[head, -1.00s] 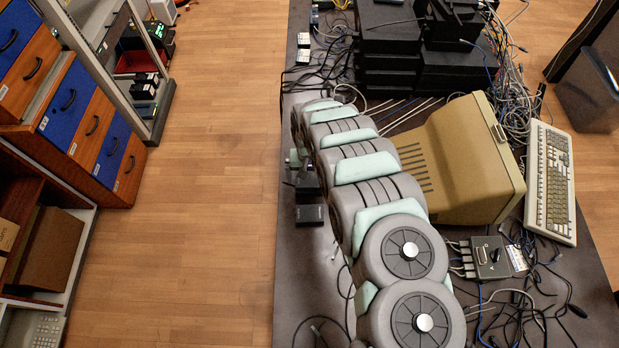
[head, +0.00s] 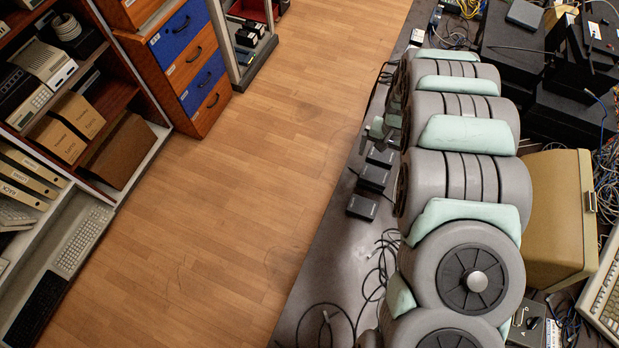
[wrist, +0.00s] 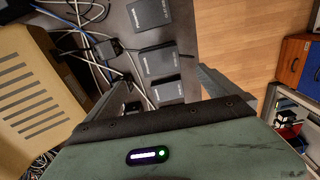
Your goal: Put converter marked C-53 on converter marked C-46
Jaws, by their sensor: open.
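Three small dark converters lie apart in a row on the dark table. In the head view they are the near one (head: 362,206), the middle one (head: 373,178) and the far one (head: 380,157), partly hidden by my gripper. The wrist view shows them too, at the top (wrist: 150,18), in the middle (wrist: 158,60) and at the bottom (wrist: 167,90). Their pale markings are too small to read, so I cannot tell which is C-53 or C-46. My gripper (wrist: 166,76) is open and empty, its fingers either side of the lower converters in the wrist view.
A beige monitor (head: 557,215) stands right of my arm, with dark boxes (head: 560,120) behind it. Loose cables (head: 383,262) lie near the converters; a dark adapter (wrist: 107,50) sits beside them. Wooden floor (head: 230,190) lies left of the table edge.

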